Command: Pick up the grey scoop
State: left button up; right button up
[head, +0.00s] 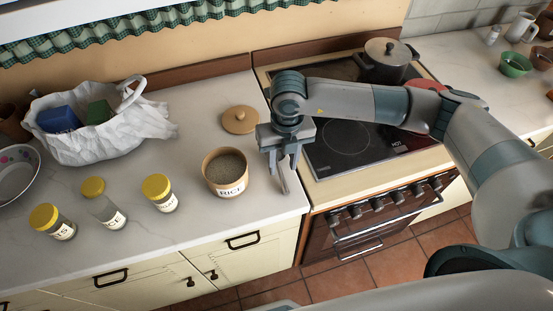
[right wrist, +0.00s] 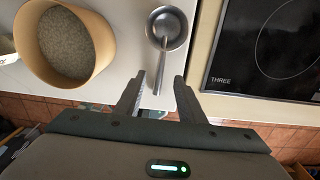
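The grey scoop (right wrist: 167,27) lies on the pale countertop in the right wrist view, with its round bowl away from me and its thin handle pointing back toward my gripper. My right gripper (right wrist: 159,82) is open, one finger on each side of the handle, and neither finger visibly touches it. In the head view my right gripper (head: 281,170) points down at the counter between the rice tub and the stove, and it largely hides the scoop. My left gripper is not in view.
The open rice tub (head: 225,190) stands close left of my right gripper; a round wooden lid (head: 240,120) lies behind. The stove (head: 322,170) is just right. Several yellow-capped jars (head: 159,192) and a white bag (head: 130,135) are farther left.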

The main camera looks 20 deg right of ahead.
aim_at(282, 175)
jog(key=shift+f+p, duration=0.55)
jog(key=shift+p, duration=0.15)
notch_tip(282, 175, down, 3)
jog(key=shift+r+p, duration=0.1)
jog(key=shift+p, duration=0.65)
jog(key=shift+a+f, duration=0.1)
jog(key=shift+f, duration=0.25)
grip_shut()
